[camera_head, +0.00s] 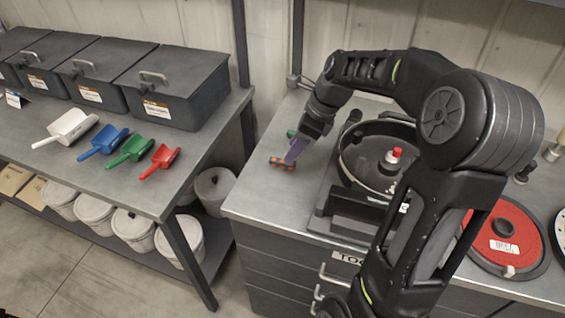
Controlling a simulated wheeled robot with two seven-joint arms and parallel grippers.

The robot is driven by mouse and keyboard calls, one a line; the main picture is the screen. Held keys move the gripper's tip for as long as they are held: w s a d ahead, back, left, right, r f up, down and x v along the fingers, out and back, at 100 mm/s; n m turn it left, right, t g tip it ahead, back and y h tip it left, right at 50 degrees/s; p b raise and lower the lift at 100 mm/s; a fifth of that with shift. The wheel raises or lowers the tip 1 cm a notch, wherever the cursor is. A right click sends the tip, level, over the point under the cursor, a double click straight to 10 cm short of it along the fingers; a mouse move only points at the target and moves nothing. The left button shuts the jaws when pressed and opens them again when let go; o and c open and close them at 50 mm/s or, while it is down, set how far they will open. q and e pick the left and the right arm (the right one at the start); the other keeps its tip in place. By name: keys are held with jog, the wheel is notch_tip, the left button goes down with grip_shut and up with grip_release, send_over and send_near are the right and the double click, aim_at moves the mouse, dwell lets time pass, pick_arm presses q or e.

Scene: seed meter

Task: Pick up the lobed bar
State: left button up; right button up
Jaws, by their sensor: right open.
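A small dark bar with orange-red parts (282,164), which looks like the lobed bar, lies on the grey bench top near its left end. My right gripper (292,153) reaches down over the bench from the right, with its tip at the bar, or just above it. The right gripper is open; its jaws are small here, and a purple piece shows at its tip. I cannot tell whether it touches the bar. A small green piece (291,133) shows just behind the gripper. My left gripper is out of view.
A round black housing (352,157) with a red-capped part (394,156) stands right of the bar. A red disc (500,229) lies farther right. Across a gap, the left table (110,190) holds dark bins (172,87) and coloured scoops. The bench front left of the housing is clear.

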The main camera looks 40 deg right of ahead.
aim_at(282, 163)
jog(key=p+x, duration=0.1)
jog(key=x, duration=0.4)
jog(key=shift+f, duration=0.1)
jog(key=shift+c, duration=0.5)
grip_shut()
dwell(0.3)
